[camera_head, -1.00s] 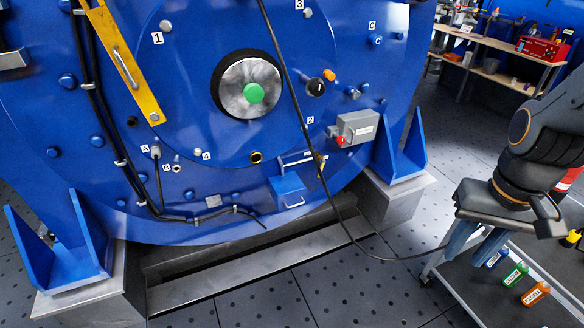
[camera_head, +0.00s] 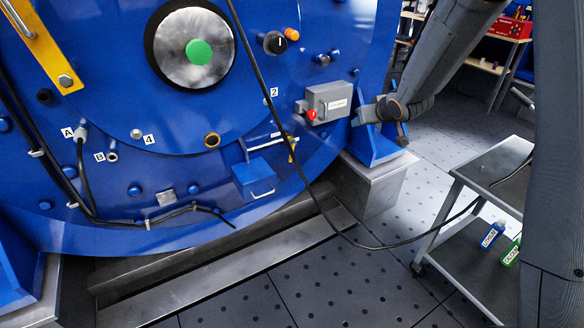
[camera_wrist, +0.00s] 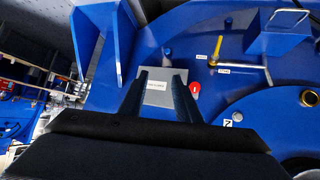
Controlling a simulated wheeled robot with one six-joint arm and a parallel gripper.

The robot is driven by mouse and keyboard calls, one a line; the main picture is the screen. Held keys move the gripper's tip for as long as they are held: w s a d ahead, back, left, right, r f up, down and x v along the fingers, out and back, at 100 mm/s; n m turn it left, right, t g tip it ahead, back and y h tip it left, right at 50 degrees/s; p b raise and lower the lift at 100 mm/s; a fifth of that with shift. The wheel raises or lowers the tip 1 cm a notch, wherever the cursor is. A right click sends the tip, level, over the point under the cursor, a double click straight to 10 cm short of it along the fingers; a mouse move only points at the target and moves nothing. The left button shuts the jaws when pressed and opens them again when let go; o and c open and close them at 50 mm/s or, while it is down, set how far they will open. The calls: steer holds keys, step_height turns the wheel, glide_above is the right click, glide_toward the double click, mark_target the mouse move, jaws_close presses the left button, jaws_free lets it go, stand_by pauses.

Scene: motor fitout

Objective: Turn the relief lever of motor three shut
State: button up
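The lever, a small yellow handle (camera_head: 291,148), sits on a pale horizontal pipe (camera_head: 265,140) low on the blue motor (camera_head: 120,110). In the wrist view the yellow lever (camera_wrist: 215,52) stands out from the pipe between two small white labels, too small to read. My gripper (camera_head: 360,112) is right of the lever, in front of the blue bracket and near a grey box. In the wrist view my gripper (camera_wrist: 160,76) is open, its two dark fingers apart in front of the grey box (camera_wrist: 155,88). Nothing is held, and the lever is apart from the fingers.
A red knob (camera_head: 312,115) sits on the grey box (camera_head: 340,100). A blue box with a handle (camera_head: 255,178) is below the pipe. A black cable (camera_head: 300,170) hangs across the motor front and runs to a cart (camera_head: 455,200).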

mark_target(292, 155)
steer(key=w+a+f+n+y+b, duration=0.5)
steer(key=w+a+f+y+b, duration=0.65)
steer(key=f, duration=0.45)
steer(key=a+f+n+g+y+b, duration=0.3)
steer(key=a+f+b, duration=0.2)
steer(key=f+b, duration=0.25)
steer(key=x, duration=0.2)
steer(key=b+x, duration=0.1)
steer(key=x, duration=0.4)
steer(key=shift+s+a+f+b, duration=0.15)
steer(key=shift+s+f+b, duration=0.15)
steer(key=shift+s, duration=0.05)
jaws_close()
